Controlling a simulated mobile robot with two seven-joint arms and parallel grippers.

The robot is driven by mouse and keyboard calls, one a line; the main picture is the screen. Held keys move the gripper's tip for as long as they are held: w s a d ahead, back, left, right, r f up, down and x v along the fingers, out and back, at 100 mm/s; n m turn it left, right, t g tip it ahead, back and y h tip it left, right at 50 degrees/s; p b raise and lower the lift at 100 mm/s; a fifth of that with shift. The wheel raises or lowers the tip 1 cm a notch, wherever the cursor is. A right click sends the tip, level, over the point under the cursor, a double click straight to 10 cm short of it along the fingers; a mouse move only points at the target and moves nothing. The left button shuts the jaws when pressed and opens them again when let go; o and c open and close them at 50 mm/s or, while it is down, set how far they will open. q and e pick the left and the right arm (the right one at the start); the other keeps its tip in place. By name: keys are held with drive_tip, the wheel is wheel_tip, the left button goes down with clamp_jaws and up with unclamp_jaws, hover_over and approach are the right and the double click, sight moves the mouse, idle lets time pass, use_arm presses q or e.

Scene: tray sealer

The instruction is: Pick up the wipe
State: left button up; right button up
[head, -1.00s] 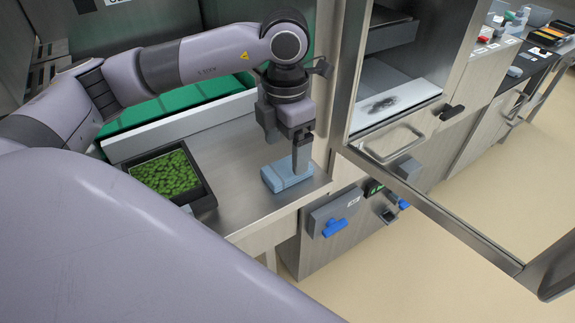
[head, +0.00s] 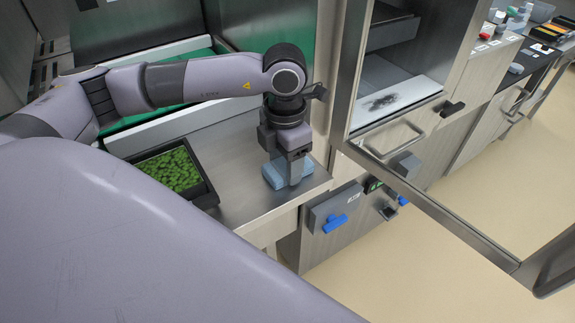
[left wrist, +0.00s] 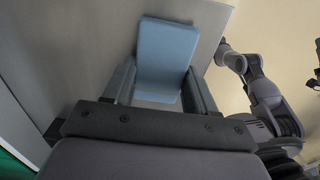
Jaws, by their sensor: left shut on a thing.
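The wipe is a folded light-blue cloth (head: 273,175) on the steel worktop near its right front corner. My left gripper (head: 297,180) points down over it, and its fingers partly hide the cloth in the head view. In the left wrist view the wipe (left wrist: 165,55) lies between the two fingers of my left gripper (left wrist: 160,90), which are shut on it. In the head view the cloth appears still at worktop height; I cannot tell whether it is lifted at all. My right gripper does not show clearly in either view.
A black tray of green leaves (head: 208,198) stands left of the wipe on the steel worktop (head: 245,205). A steel-framed door (head: 440,215) stands open at the right, beside a chamber with a dark smudge on its white sill (head: 395,104). Blue-handled grey boxes (head: 335,223) hang below.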

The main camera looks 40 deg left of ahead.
sight(279, 168)
use_arm(q)
drive_tip(key=shift+r, duration=0.1)
drive_tip(key=shift+s+r+b, duration=0.1)
drive_tip(key=shift+r+b, duration=0.05)
drive_tip(key=shift+b, duration=0.15)
wheel_tip(279, 168, up, 6)
drive_tip(key=shift+f+b, duration=0.1)
drive_tip(key=shift+b, duration=0.35)
drive_tip(key=shift+s+a+r, duration=0.3)
drive_tip(key=shift+s, duration=0.2)
drive_tip(key=s+a+b, duration=0.1)
drive_tip(key=s+a, duration=0.1)
drive_tip(key=s, duration=0.3)
drive_tip(key=s+a+b, duration=0.2)
drive_tip(key=s, duration=0.3)
drive_tip(key=s+a+b, duration=0.2)
drive_tip(key=s, duration=0.4)
drive_tip(key=shift+a+f, duration=0.1)
drive_tip(key=shift+a, duration=0.2)
drive_tip(key=shift+s+a+b, duration=0.1)
drive_tip(key=shift+s+b, duration=0.1)
drive_tip(key=shift+b, duration=0.1)
drive_tip(key=shift+s+a, duration=0.1)
drive_tip(key=shift+s, duration=0.35)
